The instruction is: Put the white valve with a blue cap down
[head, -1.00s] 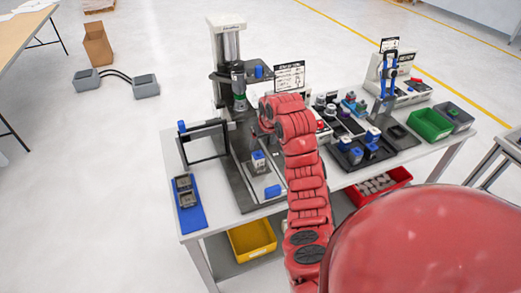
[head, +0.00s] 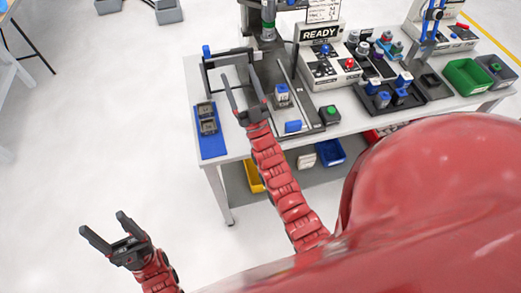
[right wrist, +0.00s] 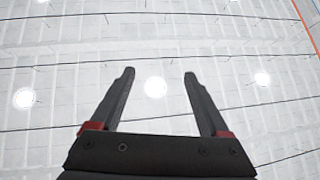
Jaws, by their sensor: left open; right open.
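A white valve with a blue cap (head: 282,95) stands upright on the dark base of the press station. Similar blue-capped valves (head: 382,100) stand in a black tray further right; I cannot tell which one the task means. My right gripper (head: 239,82) is open and empty, pointing up, left of the valve on the press base and apart from it in the picture. In the right wrist view, its spread fingers (right wrist: 158,82) show only the ceiling between them. My left gripper (head: 102,222) is open and empty over the floor at lower left.
The table (head: 232,140) carries a blue mat (head: 211,145) with grey parts, a READY box (head: 319,68), a green-button box (head: 331,113) and a green bin (head: 467,76). The press's dark frame stands close by my right gripper. Bins sit on the lower shelf.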

